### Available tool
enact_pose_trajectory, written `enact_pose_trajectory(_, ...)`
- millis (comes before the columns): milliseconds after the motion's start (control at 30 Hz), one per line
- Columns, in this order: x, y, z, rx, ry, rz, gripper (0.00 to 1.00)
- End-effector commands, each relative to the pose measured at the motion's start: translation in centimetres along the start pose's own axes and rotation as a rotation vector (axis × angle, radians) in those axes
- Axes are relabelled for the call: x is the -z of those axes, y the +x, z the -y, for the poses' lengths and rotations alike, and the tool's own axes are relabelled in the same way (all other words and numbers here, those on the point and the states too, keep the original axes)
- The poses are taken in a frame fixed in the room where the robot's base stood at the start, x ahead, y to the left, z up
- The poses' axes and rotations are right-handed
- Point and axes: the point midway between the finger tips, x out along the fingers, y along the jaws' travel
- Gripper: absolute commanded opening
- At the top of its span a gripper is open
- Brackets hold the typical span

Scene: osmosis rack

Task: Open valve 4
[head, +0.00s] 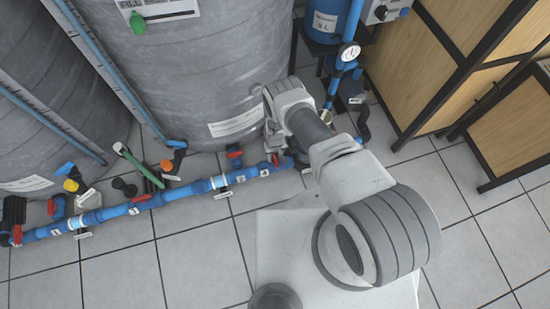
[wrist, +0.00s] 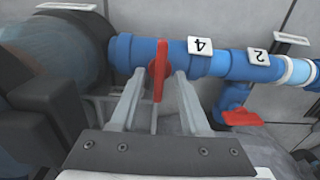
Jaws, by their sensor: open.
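The red lever of valve 4 (wrist: 160,70) sits on the blue pipe beside a white label marked 4 (wrist: 199,45), which appears upside down in the wrist view. The lever lies across the pipe and points toward my gripper. My gripper (wrist: 160,82) is open, with one finger on each side of the lever. I cannot tell whether either finger touches it. In the head view, the red lever (head: 276,160) shows at the right part of the pipe, and my arm hides most of the gripper.
Large grey tanks (head: 200,70) stand behind the blue pipe (head: 115,211). A wooden cabinet (head: 430,70) is at the right. The tiled floor (head: 190,270) in front is clear.

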Motion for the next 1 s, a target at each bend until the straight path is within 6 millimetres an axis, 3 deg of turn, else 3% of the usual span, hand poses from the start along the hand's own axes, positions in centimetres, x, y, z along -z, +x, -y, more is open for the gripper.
enact_pose_trajectory(333, -0.02, 0.37, 0.01, 0.000, 0.000, 0.000, 0.46)
enact_pose_trajectory(600, -0.01, 0.36, 0.01, 0.000, 0.000, 0.000, 0.00)
enact_pose_trajectory(1000, 0.02, 0.40, 0.04, 0.001, -0.011, 0.000, 0.00)
